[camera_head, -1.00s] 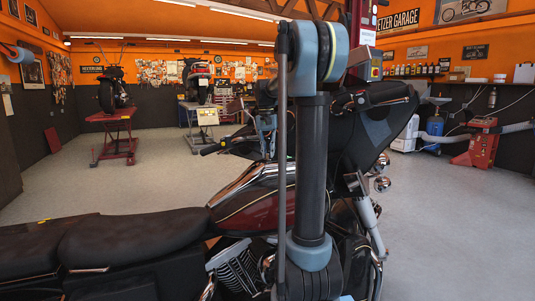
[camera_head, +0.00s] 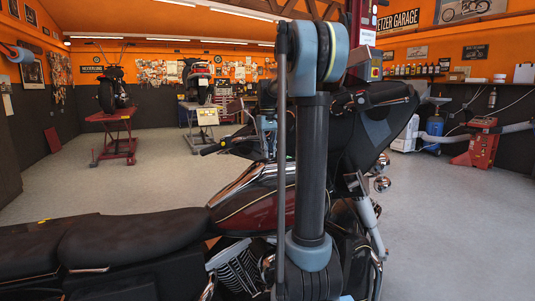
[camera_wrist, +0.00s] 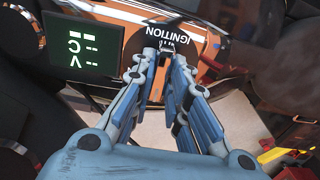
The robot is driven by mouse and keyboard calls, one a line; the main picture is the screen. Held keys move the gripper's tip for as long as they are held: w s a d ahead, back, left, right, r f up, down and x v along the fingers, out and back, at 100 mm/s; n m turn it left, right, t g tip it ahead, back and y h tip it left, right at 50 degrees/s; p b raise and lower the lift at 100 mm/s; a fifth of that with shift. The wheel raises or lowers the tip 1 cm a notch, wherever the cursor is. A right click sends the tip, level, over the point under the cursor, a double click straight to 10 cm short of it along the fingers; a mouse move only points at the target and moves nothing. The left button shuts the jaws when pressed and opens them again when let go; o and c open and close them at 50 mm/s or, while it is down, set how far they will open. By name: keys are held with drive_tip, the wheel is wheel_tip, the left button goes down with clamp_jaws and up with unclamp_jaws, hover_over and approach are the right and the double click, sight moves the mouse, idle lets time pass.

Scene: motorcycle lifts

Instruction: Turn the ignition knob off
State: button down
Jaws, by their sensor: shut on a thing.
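The ignition panel (camera_wrist: 198,22) shows in the wrist view as an orange and white surface with a dark band lettered "IGNITION". My gripper (camera_wrist: 164,46) reaches up to this panel, and its blue and grey fingers are closed together at the lettering. A small dark piece, the ignition knob, is between the fingertips; it is mostly hidden by them, so its angle cannot be told.
A dark display (camera_wrist: 82,45) with green characters sits left of the fingers. The handlebar (camera_head: 235,143) and dark fairing (camera_head: 365,135) are close around my arm. A red lift (camera_head: 118,145) stands farther back at left. The floor (camera_head: 455,230) at right is clear.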

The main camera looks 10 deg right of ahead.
idle(0.3)
drive_tip(key=c, duration=1.6)
unclamp_jaws()
drive_tip(key=shift+o, duration=0.2)
wheel_tip(320, 180, up, 12)
drive_tip(key=shift+w, duration=0.4)
drive_tip(key=shift+s+f, duration=0.1)
drive_tip(key=shift+s, duration=0.05)
drive_tip(key=s+f+m+t, duration=0.2)
drive_tip(key=s+f+m, duration=0.1)
drive_tip(key=s+f, duration=3.1)
drive_tip(key=s, duration=0.3)
drive_tip(key=shift+s+t, duration=0.2)
drive_tip(key=shift+t, duration=0.2)
